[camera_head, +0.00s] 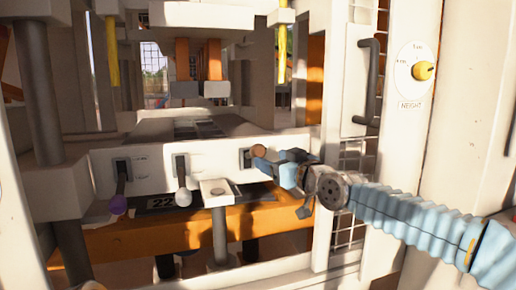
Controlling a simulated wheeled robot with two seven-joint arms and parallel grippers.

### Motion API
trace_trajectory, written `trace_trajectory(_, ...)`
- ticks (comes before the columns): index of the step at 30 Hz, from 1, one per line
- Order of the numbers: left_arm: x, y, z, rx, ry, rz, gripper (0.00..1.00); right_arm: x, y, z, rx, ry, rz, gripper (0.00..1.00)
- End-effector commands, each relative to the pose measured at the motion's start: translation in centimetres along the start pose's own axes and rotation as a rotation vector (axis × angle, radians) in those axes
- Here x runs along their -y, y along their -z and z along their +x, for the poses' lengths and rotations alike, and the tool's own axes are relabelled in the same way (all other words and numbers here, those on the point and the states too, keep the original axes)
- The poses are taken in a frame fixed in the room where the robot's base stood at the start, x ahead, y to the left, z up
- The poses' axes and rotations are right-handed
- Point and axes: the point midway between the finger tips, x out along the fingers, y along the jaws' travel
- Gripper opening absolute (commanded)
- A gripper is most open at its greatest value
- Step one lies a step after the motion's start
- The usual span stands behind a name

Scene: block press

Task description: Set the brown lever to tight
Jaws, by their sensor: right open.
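The brown lever (258,151) is the rightmost of three levers on the white front panel of the press. Its round brown knob shows just left of my right gripper, and its slot is behind it. My right gripper (280,178) reaches in from the right, with its blue fingers at the knob. It is open. I cannot tell whether a finger touches the knob. The lever's setting label is too small or hidden to read. My left gripper is not in view.
A white post (217,192) stands in front of the panel. A yellow height dial (424,70) and a dark door handle (374,80) are at the right.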

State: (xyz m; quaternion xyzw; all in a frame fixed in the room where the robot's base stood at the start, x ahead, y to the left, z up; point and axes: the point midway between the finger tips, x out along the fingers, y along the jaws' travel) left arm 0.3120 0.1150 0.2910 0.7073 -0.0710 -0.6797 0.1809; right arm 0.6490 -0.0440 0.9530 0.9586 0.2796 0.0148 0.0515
Motion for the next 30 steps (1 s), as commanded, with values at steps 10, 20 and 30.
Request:
trace_trajectory(10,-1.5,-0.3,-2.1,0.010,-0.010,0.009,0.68,0.0,0.2,6.7,-0.001,0.001,0.002,0.67)
trace_trajectory(20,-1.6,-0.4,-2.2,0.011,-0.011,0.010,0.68,0.0,0.0,7.8,-0.001,0.000,-0.001,0.67)
trace_trajectory(30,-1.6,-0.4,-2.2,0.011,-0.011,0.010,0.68,0.0,0.0,7.8,0.000,0.000,0.000,0.32)
